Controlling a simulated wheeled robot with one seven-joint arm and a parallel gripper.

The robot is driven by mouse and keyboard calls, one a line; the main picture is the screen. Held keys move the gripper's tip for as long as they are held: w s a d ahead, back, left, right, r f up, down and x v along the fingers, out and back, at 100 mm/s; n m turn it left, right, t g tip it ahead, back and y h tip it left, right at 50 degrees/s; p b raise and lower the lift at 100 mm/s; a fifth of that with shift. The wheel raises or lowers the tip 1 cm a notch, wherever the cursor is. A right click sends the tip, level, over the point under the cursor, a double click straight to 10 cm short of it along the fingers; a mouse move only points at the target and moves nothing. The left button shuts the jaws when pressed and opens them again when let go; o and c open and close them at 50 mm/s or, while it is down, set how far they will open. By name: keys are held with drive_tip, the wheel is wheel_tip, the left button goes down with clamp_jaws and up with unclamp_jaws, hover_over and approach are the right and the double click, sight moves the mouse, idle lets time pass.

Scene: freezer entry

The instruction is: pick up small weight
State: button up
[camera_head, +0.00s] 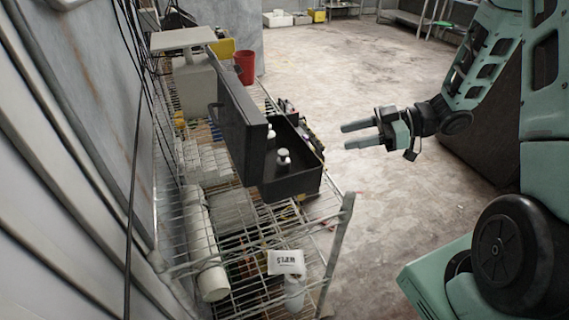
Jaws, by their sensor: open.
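Two small pale weights sit inside an open black case on the wire rack. The nearer weight (284,160) has a knob top and stands near the middle of the case. I cannot tell for certain which is the smaller. The black case (290,187) has its lid (240,125) standing up on the left side. My gripper (344,136) is open and empty, to the right of the case and apart from it, with its fingers pointing left toward it.
The wire rack (345,215) stands along the left wall, with a corner post near the front. A white roll (203,245), a white labelled packet (286,262), a red bucket (244,67) and a yellow bin (222,48) are around the case. The floor to the right is mostly clear.

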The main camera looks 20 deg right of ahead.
drive_tip(key=p, duration=0.3)
approach(284, 152)
drive_tip(key=x, duration=0.5)
drive_tip(key=shift+w+f, duration=0.1)
drive_tip(key=shift+w, duration=0.05)
drive_tip(key=p+x, duration=0.2)
drive_tip(key=x, duration=0.2)
drive_tip(key=shift+a, duration=0.15)
drive_tip(key=shift+w+a+f, duration=0.15)
drive_tip(key=shift+a+f, duration=0.05)
drive_tip(key=shift+a, duration=0.15)
clamp_jaws()
drive_tip(key=shift+r, duration=0.1)
